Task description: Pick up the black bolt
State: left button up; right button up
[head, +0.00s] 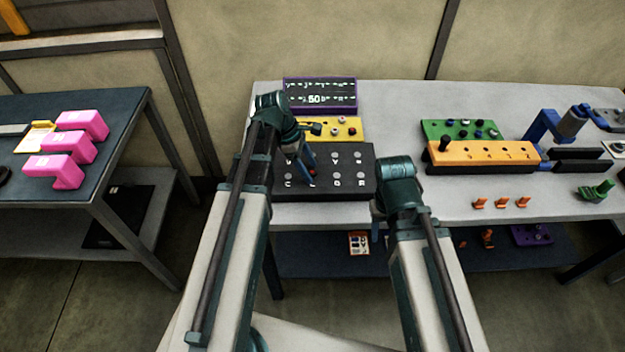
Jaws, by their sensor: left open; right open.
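I cannot single out the black bolt for certain. Small dark pieces stand among others on the green tray (447,129) on the right table, and a dark piece shows by the yellow tray (350,124) behind the black board. My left gripper (308,168) is open and points down over the left part of the black lettered board (352,187); my own wrist partly hides it, and a small red spot shows by its fingertips. My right gripper (375,232) is mostly hidden behind its wrist, low at the table's front edge, right of the black board.
An orange block (485,153) stands before the green tray, with small orange clips (501,203) in front. A purple display (320,95) stands at the back. Pink blocks (66,148) lie on the left table (105,130).

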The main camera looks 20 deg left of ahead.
pick_arm(q)
jog(key=shift+d+f, duration=0.1)
jog(key=shift+f, duration=0.25)
jog(key=shift+r, duration=0.1)
pick_arm(e)
jog(key=shift+f, duration=0.25)
pick_arm(q)
grip_shut()
